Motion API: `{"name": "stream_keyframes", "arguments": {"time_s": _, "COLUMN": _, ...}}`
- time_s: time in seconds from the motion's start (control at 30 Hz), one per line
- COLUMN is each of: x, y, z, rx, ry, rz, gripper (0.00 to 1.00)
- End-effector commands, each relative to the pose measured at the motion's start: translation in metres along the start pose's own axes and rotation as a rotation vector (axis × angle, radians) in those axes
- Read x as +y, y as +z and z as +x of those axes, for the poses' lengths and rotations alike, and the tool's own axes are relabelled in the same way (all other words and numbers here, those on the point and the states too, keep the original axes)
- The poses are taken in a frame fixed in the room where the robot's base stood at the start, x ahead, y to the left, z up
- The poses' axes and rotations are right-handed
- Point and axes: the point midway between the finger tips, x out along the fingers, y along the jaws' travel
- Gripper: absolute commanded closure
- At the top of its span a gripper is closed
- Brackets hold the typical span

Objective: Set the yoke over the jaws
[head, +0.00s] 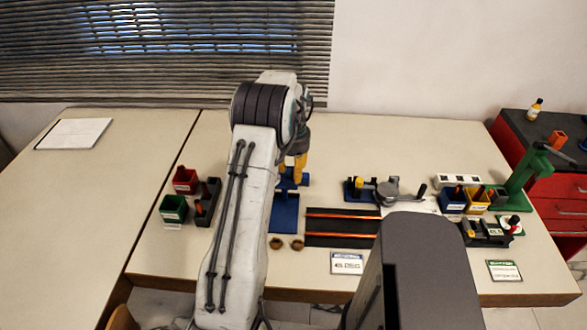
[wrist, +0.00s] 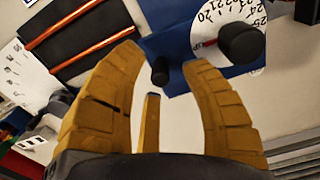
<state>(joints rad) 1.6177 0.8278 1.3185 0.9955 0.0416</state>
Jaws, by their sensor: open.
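My gripper (head: 294,170) hangs over the blue fixture (head: 285,212) near the table's middle. In the wrist view its yellow fingers (wrist: 162,57) are apart with nothing clamped between them. A black knob (wrist: 160,71) shows in the gap, beyond the fingertips. A white numbered dial (wrist: 210,27) with a large black knob (wrist: 242,43) sits on the blue fixture (wrist: 165,42). I cannot tell which part is the yoke or which are the jaws.
A black mat with two copper rods (head: 342,228) lies right of the fixture. A blue bending rig with a silver disc (head: 388,192) stands behind it. Red (head: 185,180) and green (head: 173,208) bins are left. A green stand (head: 522,180) is right. The left tabletop is mostly clear.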

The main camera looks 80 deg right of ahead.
Motion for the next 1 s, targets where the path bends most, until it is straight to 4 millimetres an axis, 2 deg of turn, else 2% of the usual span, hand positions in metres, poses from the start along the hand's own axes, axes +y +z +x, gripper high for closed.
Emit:
{"name": "stream_keyframes", "arguments": {"time_s": 0.2, "x": -0.0001, "y": 0.0001, "z": 0.0098, "rx": 0.0, "ry": 0.0, "rz": 0.0, "gripper": 0.59}}
{"name": "stream_keyframes", "arguments": {"time_s": 0.47, "x": -0.0001, "y": 0.0001, "z": 0.0106, "rx": 0.0, "ry": 0.0, "rz": 0.0, "gripper": 0.59}}
{"name": "stream_keyframes", "arguments": {"time_s": 0.5, "x": -0.0001, "y": 0.0001, "z": 0.0106, "rx": 0.0, "ry": 0.0, "rz": 0.0, "gripper": 0.56}}
{"name": "stream_keyframes", "arguments": {"time_s": 1.0, "x": -0.0001, "y": 0.0, "z": 0.0102, "rx": 0.001, "ry": 0.0, "rz": 0.0, "gripper": 1.0}}
